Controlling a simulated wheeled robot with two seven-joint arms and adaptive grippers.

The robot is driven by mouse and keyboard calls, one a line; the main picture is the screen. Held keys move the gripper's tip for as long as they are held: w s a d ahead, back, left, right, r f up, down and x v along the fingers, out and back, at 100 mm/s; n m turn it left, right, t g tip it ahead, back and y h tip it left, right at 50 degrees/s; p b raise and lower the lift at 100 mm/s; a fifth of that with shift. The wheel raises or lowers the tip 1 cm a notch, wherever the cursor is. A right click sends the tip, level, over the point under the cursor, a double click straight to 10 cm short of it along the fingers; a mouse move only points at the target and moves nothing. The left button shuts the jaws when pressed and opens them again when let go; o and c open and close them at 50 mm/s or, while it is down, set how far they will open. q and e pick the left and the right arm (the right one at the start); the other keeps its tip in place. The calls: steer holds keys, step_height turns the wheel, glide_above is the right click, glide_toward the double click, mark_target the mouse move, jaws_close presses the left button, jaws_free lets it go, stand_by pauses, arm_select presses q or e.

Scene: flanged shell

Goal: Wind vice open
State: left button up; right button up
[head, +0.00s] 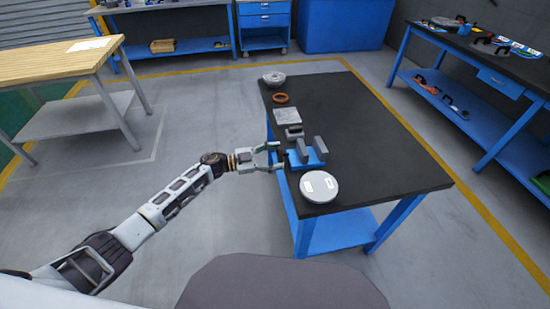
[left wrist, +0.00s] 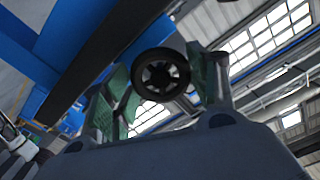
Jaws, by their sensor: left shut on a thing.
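The vice (head: 307,158) has a blue base and two upright grey jaws, and sits at the left edge of the black-topped table. A gap shows between its jaws. My left gripper (head: 276,157) reaches the vice from the left, at its outer side. In the left wrist view a black spoked handwheel (left wrist: 162,75) lies between the green-padded fingers, and the gripper is shut on it. In the head view the handwheel is mostly hidden by the fingers. My right gripper is not in view.
The table's right side is clear.

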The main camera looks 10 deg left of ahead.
arm_select(q)
steer(key=shift+f+m, duration=0.1)
steer(key=shift+m, duration=0.8)
steer(key=shift+m+b, duration=0.4)
steer(key=m+b, duration=0.1)
steer(key=m, duration=0.2)
steer(key=shift+m+b, duration=0.5)
steer(key=shift+m, duration=0.4)
steer(key=m+b, duration=0.3)
steer(key=m, duration=0.2)
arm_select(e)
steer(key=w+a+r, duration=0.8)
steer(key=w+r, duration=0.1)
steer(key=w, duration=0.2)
arm_select(q)
steer(key=m+b, duration=0.4)
steer(key=shift+m, duration=0.3)
steer(key=shift+m+b, duration=1.1)
steer(key=shift+b, duration=0.15)
steer(key=shift+m+b, duration=0.9)
steer(key=shift+m, duration=0.2)
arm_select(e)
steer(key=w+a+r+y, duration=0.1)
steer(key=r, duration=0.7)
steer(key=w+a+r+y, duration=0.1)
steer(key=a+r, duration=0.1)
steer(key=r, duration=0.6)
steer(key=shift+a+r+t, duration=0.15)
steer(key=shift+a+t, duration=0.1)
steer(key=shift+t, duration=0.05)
